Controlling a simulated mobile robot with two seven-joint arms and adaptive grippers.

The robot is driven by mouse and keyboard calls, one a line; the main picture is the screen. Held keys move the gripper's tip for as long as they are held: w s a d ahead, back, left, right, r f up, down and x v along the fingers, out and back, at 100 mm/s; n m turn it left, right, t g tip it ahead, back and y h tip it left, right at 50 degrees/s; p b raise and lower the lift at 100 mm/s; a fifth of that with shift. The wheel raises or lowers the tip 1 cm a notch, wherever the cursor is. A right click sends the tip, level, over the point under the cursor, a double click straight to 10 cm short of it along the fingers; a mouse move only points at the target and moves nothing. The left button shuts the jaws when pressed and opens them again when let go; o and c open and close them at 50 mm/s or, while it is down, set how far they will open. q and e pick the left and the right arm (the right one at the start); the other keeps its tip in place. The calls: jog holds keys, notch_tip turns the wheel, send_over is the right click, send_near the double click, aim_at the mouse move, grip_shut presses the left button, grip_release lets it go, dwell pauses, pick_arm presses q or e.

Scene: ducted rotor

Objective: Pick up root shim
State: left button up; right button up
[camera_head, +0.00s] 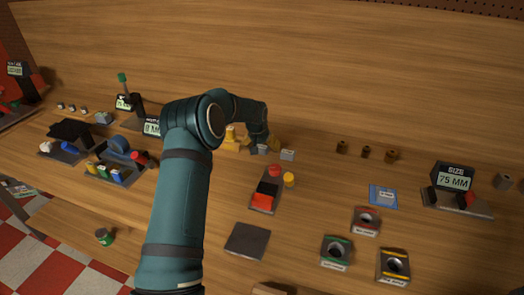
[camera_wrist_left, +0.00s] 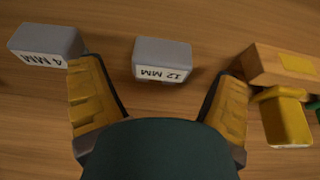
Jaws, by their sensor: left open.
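No part is labelled as root shim. Small grey blocks marked in millimetres look like shims: a 12 MM block (camera_wrist_left: 162,58) and a 4 MM block (camera_wrist_left: 46,42) lie on the wood in the left wrist view. My left gripper (camera_wrist_left: 163,80) is open and empty, with its yellow-padded fingers on either side of the 12 MM block, which sits apart from both. In the head view my left gripper (camera_head: 260,142) points down at the back of the bench; one grey block (camera_head: 287,155) shows just right of it. My right gripper is out of view.
A wooden block (camera_wrist_left: 282,66) and a yellow part (camera_wrist_left: 287,118) stand close beside the right-hand finger in the wrist view. Brown bushings (camera_head: 366,152) and a 75 MM size stand (camera_head: 453,185) are farther right.

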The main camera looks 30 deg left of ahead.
pick_arm(q)
jog(key=shift+w+f, duration=0.2)
jog(key=shift+f, duration=0.25)
jog(key=c, duration=1.3)
jog(key=shift+o, duration=0.2)
jog(key=shift+r, duration=0.1)
